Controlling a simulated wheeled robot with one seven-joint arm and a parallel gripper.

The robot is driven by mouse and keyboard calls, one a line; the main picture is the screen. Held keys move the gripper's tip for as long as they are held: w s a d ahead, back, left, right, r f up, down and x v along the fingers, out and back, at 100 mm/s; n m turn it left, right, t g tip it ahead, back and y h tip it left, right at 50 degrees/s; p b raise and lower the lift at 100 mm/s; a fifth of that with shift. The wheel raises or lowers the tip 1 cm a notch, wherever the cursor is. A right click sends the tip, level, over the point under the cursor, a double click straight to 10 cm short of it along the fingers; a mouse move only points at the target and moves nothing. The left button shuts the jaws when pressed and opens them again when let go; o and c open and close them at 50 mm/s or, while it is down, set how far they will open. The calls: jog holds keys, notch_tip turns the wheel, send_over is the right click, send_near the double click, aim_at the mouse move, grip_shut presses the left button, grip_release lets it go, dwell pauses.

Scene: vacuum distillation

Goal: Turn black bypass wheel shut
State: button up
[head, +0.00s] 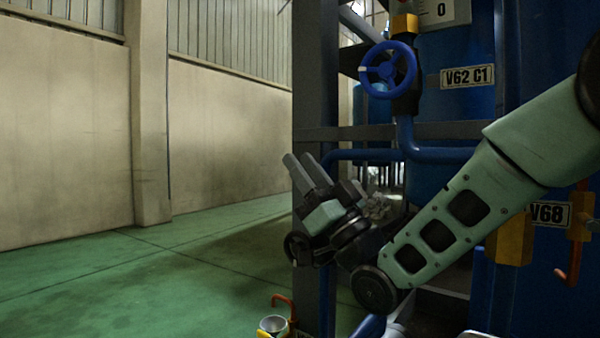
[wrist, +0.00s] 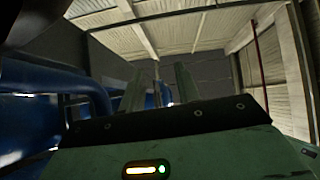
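I cannot make out a black bypass wheel for certain in either view. A blue handwheel (head: 388,68) on a dark valve body stands upper right of my gripper in the head view. My gripper (head: 297,158) points up and to the left, in front of the dark frame post and below the blue wheel. In the wrist view my gripper (wrist: 159,74) shows two upright fingers with a gap between them and nothing held. A dark round part (head: 297,248) shows beside my wrist; I cannot tell whether it is mine or a wheel.
A dark steel post (head: 316,70) and blue pipes (head: 430,153) stand close to my arm. An orange hooked handle (head: 284,303) and a small funnel-like cup (head: 272,325) are low in front. A V68 label (head: 549,214) is at right. The green floor (head: 120,285) at left is clear.

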jog(key=s+d+r+p, duration=0.2)
jog(key=s+d+r, duration=0.5)
jog(key=d, duration=0.1)
jog(key=shift+d, duration=0.2)
dwell(1.1)
jog(key=shift+f+b, duration=0.1)
jog(key=shift+b, duration=0.25)
dwell(0.5)
